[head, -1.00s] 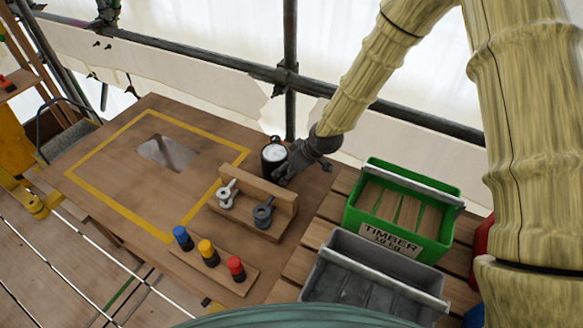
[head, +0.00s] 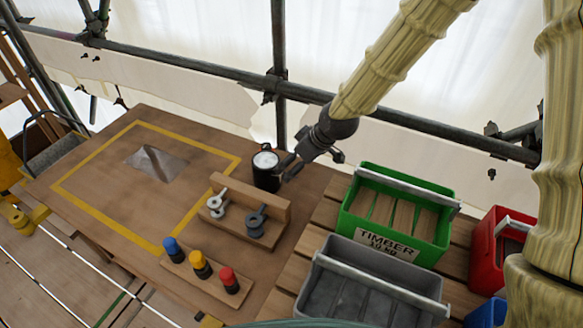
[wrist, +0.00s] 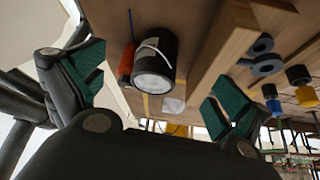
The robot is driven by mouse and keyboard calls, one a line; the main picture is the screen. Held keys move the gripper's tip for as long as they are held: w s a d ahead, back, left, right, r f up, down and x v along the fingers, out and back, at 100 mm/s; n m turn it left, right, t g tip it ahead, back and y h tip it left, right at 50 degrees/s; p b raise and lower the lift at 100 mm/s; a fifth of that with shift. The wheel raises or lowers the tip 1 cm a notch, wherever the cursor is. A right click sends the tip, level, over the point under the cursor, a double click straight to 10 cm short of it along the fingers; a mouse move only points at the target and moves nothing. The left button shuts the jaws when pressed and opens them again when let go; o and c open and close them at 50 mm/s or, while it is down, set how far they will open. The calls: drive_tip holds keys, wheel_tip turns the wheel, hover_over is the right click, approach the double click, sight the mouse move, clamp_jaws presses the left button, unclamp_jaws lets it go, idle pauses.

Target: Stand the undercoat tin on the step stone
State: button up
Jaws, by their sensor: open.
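The undercoat tin, a black can with a pale top (head: 266,170), stands upright on the wooden table behind a low wooden rack. In the wrist view the tin (wrist: 155,62) shows its pale end and wire handle, between and ahead of the fingers. My gripper (head: 287,166) is at the tin's right side in the head view. In the wrist view my gripper (wrist: 150,82) is open, its green-padded fingers wide apart with nothing held. Whether a finger touches the tin cannot be told.
Blue, yellow and red capped pegs (head: 200,264) stand nearer. Green (head: 398,249) and grey (head: 365,298) bins are to the right. A red object (wrist: 126,62) is beside the tin. Scaffold rails run behind.

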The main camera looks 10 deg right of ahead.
sight(278, 179)
drive_tip(key=shift+v, duration=1.05)
drive_tip(key=shift+p+x, duration=1.1)
drive_tip(key=shift+x, duration=4.9)
